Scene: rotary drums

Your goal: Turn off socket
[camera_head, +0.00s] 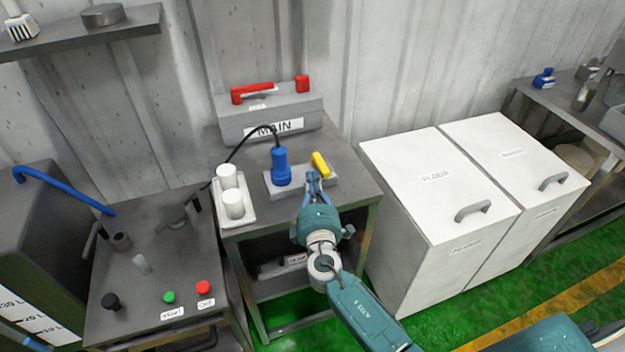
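The socket (275,188) is a grey block on the dark metal table, with a blue plug (281,168) standing upright in it. A black cable runs from the plug's top to the left. A yellow switch handle (320,164) is at the socket's right end and leans up and to the left. My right gripper (312,176) reaches in from the lower right, with its fingertips just below the yellow handle. I cannot tell whether they touch it, or how far apart the fingers are. My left gripper is out of view.
A grey box labelled MAIN (268,112) with a red lever (252,92) stands behind the socket. Two white cups (233,204) stand on a tray to the left. A panel with green and red buttons (203,288) is further left. White bins (440,200) stand to the right.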

